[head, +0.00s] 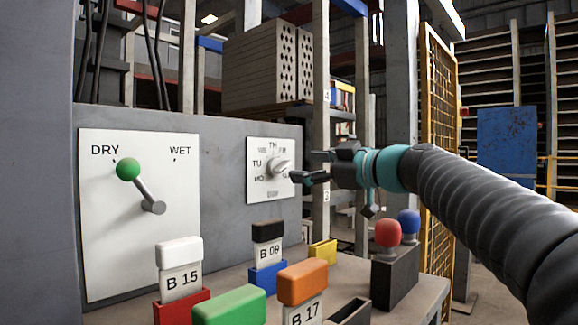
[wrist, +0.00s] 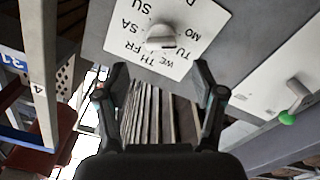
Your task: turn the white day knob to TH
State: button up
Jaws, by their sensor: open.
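The white day knob (head: 278,166) sits in the middle of a white dial plate (head: 254,192) on the grey panel. TH is at the top of the dial, with WE and TU to its left. The knob seems to point rightward, away from TH; the exact mark is unclear. In the wrist view the knob (wrist: 161,38) is near the top, and the dial letters appear upside down. My gripper (head: 308,168) is open and empty, just right of the dial. In the wrist view its fingertips (wrist: 160,73) are spread below the knob, apart from it.
Left of the dial is a DRY/WET plate (head: 105,230) with a green-ended lever (head: 140,184). Below stand labelled blocks, including B 15 (head: 180,283) and B 09 (head: 268,252). A dark box (head: 394,282) with red and blue knobs stands right. A post (head: 321,110) rises behind my gripper.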

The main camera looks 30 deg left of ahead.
aim_at(286, 165)
jog(key=p+x, duration=0.2)
jog(key=x, duration=0.5)
jog(key=shift+a, duration=0.35)
jog(key=c, duration=1.1)
jog(key=shift+c, duration=0.2)
